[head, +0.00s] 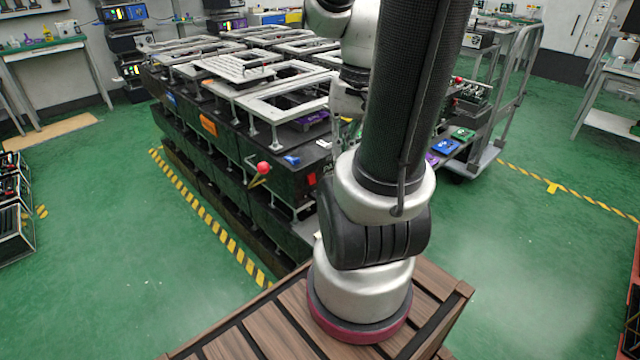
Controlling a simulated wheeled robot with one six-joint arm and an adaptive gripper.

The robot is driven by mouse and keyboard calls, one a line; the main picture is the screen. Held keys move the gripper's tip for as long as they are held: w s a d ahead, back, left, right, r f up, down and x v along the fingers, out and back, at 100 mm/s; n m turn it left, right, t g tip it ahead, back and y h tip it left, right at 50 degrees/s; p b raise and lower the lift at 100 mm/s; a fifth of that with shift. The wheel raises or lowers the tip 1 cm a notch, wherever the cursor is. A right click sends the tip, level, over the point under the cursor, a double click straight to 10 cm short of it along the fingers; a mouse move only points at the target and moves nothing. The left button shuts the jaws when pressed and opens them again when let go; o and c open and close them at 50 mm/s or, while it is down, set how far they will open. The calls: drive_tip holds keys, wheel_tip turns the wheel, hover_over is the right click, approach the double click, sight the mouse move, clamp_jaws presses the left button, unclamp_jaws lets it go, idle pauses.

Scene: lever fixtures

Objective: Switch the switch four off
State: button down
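A lever with a red ball knob (263,168) and a yellow stem stands out from the near side of the large black fixture (225,150). I cannot read a number on it, so I cannot tell whether it is switch four. A second, smaller red knob (457,80) shows at the right, behind my arm. My arm rises from the wooden-topped base and reaches over the fixture's right end. Its silver wrist shows just left of the dark arm link. My gripper's fingers are hidden behind the arm and cannot be made out.
Grey metal frames (285,100) cover the top of the fixture. Yellow-black floor tape (205,215) runs along its left side. A cart with a metal rail (517,95) stands at the right. Green floor is free at left and right.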

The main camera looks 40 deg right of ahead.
sight(311, 179)
drive_tip(key=w+d+f+m+t, duration=0.2)
drive_tip(key=w+d+f+m, duration=0.2)
drive_tip(key=m, duration=0.5)
drive_tip(key=w+d+f+m+t+h, duration=0.1)
drive_tip(key=w+d+f+m, duration=0.3)
drive_tip(key=f+m, duration=0.4)
drive_tip(key=w+d+f+m+t, duration=0.3)
drive_tip(key=w+d+f+m, duration=0.1)
drive_tip(key=m, duration=0.7)
wheel_tip(311, 179, down, 3)
drive_tip(key=shift+d+r+h, duration=0.1)
drive_tip(key=shift+d+h, duration=0.3)
drive_tip(key=shift+d, duration=0.35)
drive_tip(key=w+r+x, duration=0.1)
drive_tip(key=w+x, duration=0.1)
drive_tip(key=x, duration=1)
drive_tip(key=shift+w, duration=0.5)
drive_tip(key=shift+a, duration=0.1)
